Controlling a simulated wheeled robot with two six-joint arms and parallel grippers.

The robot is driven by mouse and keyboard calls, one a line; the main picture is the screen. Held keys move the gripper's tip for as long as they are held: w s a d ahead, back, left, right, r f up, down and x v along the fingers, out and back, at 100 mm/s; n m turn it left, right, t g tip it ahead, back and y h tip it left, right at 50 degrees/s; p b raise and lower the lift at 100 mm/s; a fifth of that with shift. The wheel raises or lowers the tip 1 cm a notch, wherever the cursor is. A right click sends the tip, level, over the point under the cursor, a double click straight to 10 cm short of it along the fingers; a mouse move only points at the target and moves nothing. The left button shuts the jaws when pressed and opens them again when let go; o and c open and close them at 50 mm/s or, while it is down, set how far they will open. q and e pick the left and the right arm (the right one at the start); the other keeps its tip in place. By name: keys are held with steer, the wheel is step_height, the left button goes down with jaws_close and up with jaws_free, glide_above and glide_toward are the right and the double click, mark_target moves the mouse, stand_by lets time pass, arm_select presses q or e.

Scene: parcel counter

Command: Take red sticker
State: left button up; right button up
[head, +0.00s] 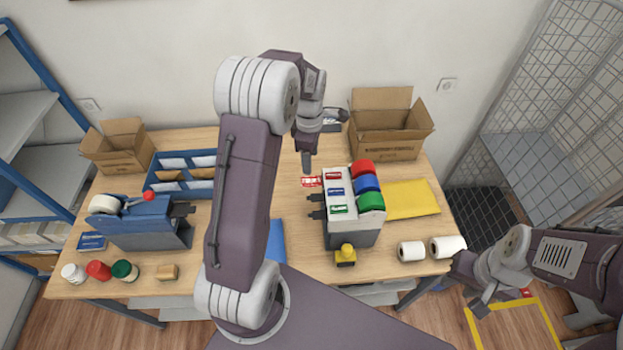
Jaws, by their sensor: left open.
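A red-and-white sticker (312,182) shows at the left side of the grey label dispenser (352,238), level with its red label (333,175). I cannot tell whether it lies on the table or sticks out of the dispenser. The dispenser carries red (361,168), blue (367,183) and green (371,201) rolls. My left gripper (323,140) is open and empty, just above and behind the sticker. My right gripper (484,287) hangs off the table's right front side, away from the dispenser; its finger gap is unclear.
Open cardboard boxes stand at back left (122,147) and back right (388,125). A yellow envelope (410,199) lies right of the dispenser. White rolls (411,251) and a yellow-topped stamp (346,255) sit in front. A blue tape dispenser (145,225) stands left. My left arm hides the table's middle.

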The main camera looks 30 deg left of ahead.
mark_target(308, 182)
arm_select(q)
steer(key=f+n+b, duration=0.1)
steer(key=f+b, duration=0.2)
steer(key=w+a+f+n+b, duration=0.1)
steer(key=f+b, duration=0.2)
steer(key=f, duration=0.1)
steer(key=f+n+b, duration=0.1)
steer(key=f+b, duration=0.2)
steer(key=f, duration=0.1)
steer(key=shift+w+a+f+n, duration=0.2)
steer(key=shift+w+a+n, duration=0.1)
steer(key=shift+a+n, duration=0.1)
steer(key=shift+f+b, duration=0.3)
steer(key=shift+f, duration=0.2)
steer(key=shift+c, duration=0.3)
steer(key=c, duration=0.5)
steer(key=shift+c, duration=0.2)
